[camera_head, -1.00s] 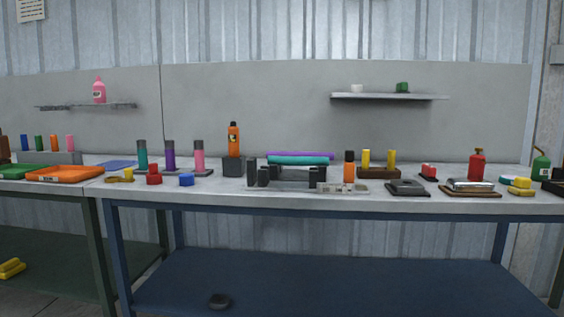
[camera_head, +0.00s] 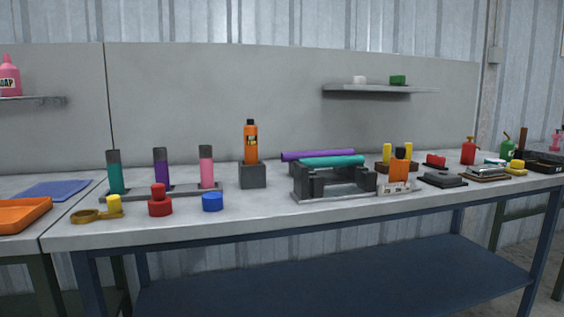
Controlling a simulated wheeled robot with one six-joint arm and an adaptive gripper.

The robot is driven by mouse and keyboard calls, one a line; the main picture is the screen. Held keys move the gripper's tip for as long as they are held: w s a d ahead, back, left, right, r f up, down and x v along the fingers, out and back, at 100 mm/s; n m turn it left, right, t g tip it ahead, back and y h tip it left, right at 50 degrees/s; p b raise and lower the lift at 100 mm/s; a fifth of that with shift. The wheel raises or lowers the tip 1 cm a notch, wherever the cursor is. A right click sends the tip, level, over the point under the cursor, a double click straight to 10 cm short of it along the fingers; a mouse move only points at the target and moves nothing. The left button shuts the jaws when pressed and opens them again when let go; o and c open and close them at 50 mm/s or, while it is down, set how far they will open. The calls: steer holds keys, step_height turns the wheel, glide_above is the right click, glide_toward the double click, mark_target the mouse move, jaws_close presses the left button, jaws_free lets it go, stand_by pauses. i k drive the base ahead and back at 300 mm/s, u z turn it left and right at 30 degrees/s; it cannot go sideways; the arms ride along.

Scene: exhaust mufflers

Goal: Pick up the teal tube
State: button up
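A teal tube (camera_head: 332,161) lies roughly level across a dark grey stand (camera_head: 334,181) on the workbench, right of the middle of the head view. A purple tube (camera_head: 317,155) lies just behind it, partly hidden by the teal one. A separate upright teal cylinder with a dark cap (camera_head: 115,172) stands at the left in a grey rack. My gripper is not in view.
The grey workbench (camera_head: 262,207) has clear room along its front edge. An orange bottle (camera_head: 250,143) stands on a dark block left of the stand. An orange item (camera_head: 399,167) stands close to its right. A wall shelf (camera_head: 380,90) hangs above.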

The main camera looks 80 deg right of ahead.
mark_target(351, 160)
steer(key=i, duration=0.35)
steer(key=z, duration=2.85)
